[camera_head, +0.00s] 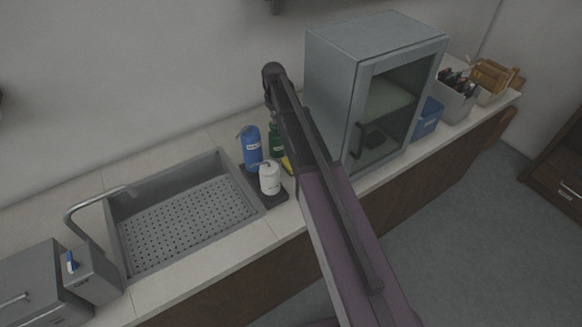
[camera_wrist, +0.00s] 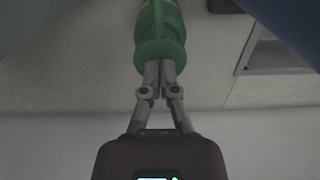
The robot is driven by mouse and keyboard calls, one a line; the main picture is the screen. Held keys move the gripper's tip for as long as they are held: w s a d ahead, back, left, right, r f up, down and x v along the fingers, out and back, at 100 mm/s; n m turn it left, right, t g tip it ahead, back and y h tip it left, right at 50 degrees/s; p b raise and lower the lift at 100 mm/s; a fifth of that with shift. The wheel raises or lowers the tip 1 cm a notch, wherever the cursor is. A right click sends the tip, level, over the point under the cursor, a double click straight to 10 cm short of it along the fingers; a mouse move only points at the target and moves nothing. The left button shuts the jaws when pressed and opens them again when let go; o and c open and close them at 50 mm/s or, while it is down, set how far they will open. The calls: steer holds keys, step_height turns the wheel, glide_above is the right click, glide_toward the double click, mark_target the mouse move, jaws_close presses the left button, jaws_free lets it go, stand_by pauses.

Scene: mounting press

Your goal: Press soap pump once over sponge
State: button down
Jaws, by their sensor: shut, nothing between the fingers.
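A green bottle (camera_head: 275,146) stands by the wall side of the counter, partly hidden by my arm; its green top (camera_wrist: 160,50) also shows in the wrist view. My gripper (camera_wrist: 158,66) is shut and empty, its fingertips in front of that green top; I cannot tell whether they touch. In the head view my arm hides most of the gripper. A white pump bottle (camera_head: 269,180) and a blue bottle (camera_head: 251,150) stand to the left of the green one. A yellow sponge (camera_head: 287,164) shows partly beside my arm, next to the bottles.
A dark tray (camera_head: 276,198) lies under the bottles. A sink (camera_head: 185,215) with a faucet (camera_head: 88,207) is to the left. A grey glass-door cabinet (camera_head: 345,75) stands close on the right of my arm. A blue box (camera_head: 427,117) and a tool bin (camera_head: 456,104) stand beyond it.

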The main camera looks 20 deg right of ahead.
steer(key=shift+f+b, duration=0.75)
steer(key=shift+f, duration=0.05)
steer(key=shift+r, duration=0.25)
steer(key=shift+r+p, duration=1.7)
steer(key=shift+p, duration=0.25)
steer(key=shift+r, duration=0.15)
step_height(320, 180, up, 6)
steer(key=p, duration=0.6)
steer(key=shift+f, duration=0.2)
steer(key=s+f+m+b, duration=0.1)
steer(key=s+f+b, duration=0.2)
steer(key=s, duration=1.1)
steer(key=s+f+m+b, duration=0.2)
steer(key=s+f+b, duration=0.2)
steer(key=s, duration=1.1)
steer(key=shift+f+m, duration=0.15)
steer(key=shift+m, duration=0.15)
